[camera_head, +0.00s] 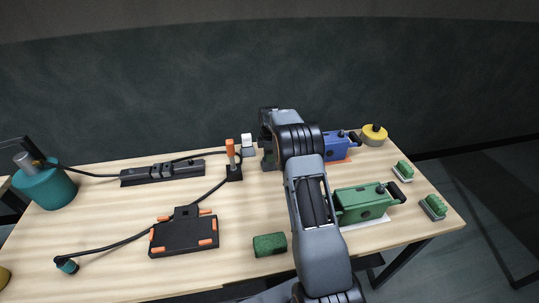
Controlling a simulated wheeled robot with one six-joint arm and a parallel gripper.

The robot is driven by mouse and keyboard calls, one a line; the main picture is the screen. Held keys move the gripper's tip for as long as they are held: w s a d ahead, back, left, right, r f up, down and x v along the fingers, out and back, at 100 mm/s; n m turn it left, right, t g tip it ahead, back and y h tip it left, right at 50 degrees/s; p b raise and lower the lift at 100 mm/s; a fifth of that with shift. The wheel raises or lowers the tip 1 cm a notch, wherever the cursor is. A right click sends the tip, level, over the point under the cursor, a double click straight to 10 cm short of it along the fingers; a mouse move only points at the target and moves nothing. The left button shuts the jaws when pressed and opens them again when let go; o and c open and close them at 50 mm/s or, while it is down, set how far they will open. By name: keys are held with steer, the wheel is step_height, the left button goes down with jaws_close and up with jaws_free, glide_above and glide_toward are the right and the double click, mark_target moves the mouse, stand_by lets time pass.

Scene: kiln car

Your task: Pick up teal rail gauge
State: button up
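I cannot tell for sure which thing is the teal rail gauge. A teal cylinder (47,187) with a grey top stands at the table's far left, and a small teal piece (67,266) lies at a cable's end at the front left. A green boxy tool (362,205) with a black handle sits on a pale mat at the right, partly behind my arm. My gripper (268,151) is over the back middle of the table, left of a blue boxy tool (338,147). My arm hides much of it, so its opening does not show.
A black orange-cornered plate (184,236), a black strip (162,173) and an orange-topped post (231,160) stand left, with loose cables. A green block (269,245) lies in front. A yellow puck (374,134) and green brushes (434,207) line the right.

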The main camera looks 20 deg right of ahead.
jaws_close()
